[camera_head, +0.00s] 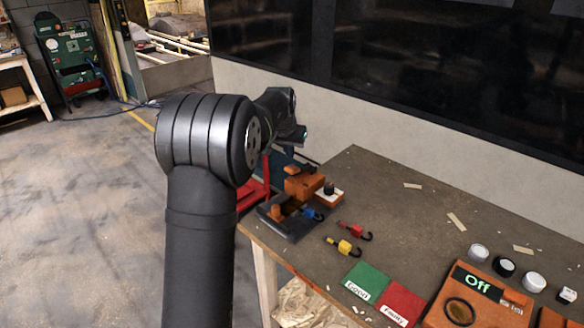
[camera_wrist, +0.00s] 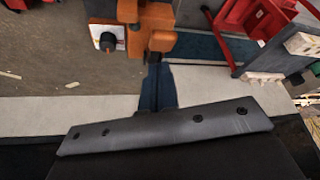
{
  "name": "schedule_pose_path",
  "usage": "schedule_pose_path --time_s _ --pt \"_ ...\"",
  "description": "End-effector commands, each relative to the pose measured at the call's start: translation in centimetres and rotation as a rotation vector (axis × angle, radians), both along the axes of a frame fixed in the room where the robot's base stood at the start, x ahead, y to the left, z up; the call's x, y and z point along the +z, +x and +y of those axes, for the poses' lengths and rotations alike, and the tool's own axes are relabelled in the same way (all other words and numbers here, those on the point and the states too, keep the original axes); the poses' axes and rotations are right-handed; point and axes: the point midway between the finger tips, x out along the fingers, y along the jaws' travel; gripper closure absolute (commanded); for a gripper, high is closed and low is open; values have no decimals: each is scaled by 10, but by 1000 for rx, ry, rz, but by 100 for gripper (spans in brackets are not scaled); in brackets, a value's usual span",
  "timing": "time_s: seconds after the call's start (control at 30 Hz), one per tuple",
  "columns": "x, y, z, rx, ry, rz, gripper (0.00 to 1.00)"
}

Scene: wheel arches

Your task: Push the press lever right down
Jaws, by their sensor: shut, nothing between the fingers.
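The press is an orange block (camera_head: 304,183) on a dark base (camera_head: 290,224) at the near-left corner of the bench. It shows at the top of the wrist view (camera_wrist: 153,20). In the wrist view a dark blue bar-like shape (camera_wrist: 156,88) runs from the press toward me. My gripper (camera_head: 299,136) is shut and empty, above and behind the press, apparently not touching it. Its grey edge (camera_wrist: 165,128) fills the lower wrist view; its fingertips are not clear.
A blue hook (camera_head: 313,213) is at the press base. A red hook (camera_head: 355,230) and a yellow hook (camera_head: 345,246) lie beside it. Green (camera_head: 366,281) and red (camera_head: 400,302) cards lie in front. A wall (camera_head: 330,125) stands behind.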

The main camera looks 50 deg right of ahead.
Motion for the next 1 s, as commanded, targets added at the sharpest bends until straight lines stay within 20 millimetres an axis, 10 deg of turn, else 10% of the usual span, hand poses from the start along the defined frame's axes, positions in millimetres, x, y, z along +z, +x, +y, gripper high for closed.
schedule_pose_path --time_s 0.57,1.0 --pt "-3 3 0 47 -47 -3 100" --pt "-48 13 -19 47 -47 -5 100"
